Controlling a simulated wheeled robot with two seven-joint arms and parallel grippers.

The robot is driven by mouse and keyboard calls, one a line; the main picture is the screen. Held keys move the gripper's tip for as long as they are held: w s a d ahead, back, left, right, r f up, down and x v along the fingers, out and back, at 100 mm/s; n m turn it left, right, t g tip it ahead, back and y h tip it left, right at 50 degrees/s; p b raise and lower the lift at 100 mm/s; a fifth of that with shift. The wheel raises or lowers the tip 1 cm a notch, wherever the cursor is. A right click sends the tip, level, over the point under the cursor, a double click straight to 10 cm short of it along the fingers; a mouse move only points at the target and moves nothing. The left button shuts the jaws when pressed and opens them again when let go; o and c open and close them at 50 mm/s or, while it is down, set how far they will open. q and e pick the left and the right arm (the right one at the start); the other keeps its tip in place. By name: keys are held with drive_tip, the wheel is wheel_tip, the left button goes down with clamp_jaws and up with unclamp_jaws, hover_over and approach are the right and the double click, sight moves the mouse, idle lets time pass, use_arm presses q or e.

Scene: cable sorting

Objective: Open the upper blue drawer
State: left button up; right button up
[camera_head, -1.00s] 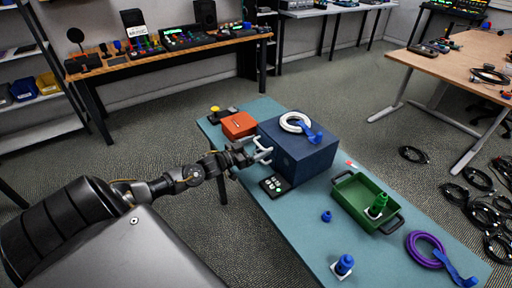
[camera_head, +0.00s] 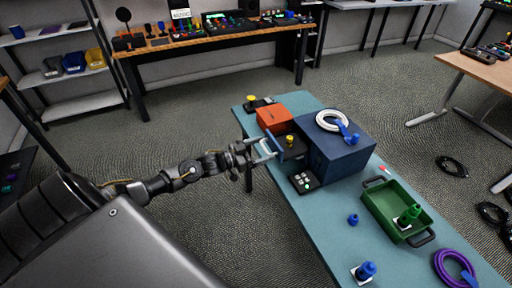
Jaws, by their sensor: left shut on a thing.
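The blue drawer box (camera_head: 345,160) stands on the teal table. Its upper drawer (camera_head: 289,153) is pulled out to the left, and a small yellow-topped item (camera_head: 290,140) shows inside it. My left gripper (camera_head: 263,151) is shut on the light drawer handle (camera_head: 270,144) at the drawer's front. The lower part of the box's front is largely hidden. My right gripper is not in view.
A white cable coil (camera_head: 329,120) with a blue connector lies on the box. An orange box (camera_head: 273,117) stands behind the drawer, and a black button pad (camera_head: 304,180) lies in front. A green tray (camera_head: 378,202) and purple cable (camera_head: 442,271) are at the right of the teal table (camera_head: 322,222).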

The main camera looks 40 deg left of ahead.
use_arm(q)
drive_tip(key=o, duration=1.1)
drive_tip(key=shift+s+d, duration=0.1)
drive_tip(key=shift+d, duration=0.05)
drive_tip(key=shift+s, duration=0.1)
drive_tip(key=b+v, duration=0.1)
drive_tip(key=v, duration=0.9)
drive_tip(key=shift+s+a, duration=0.25)
drive_tip(key=shift+s, duration=0.05)
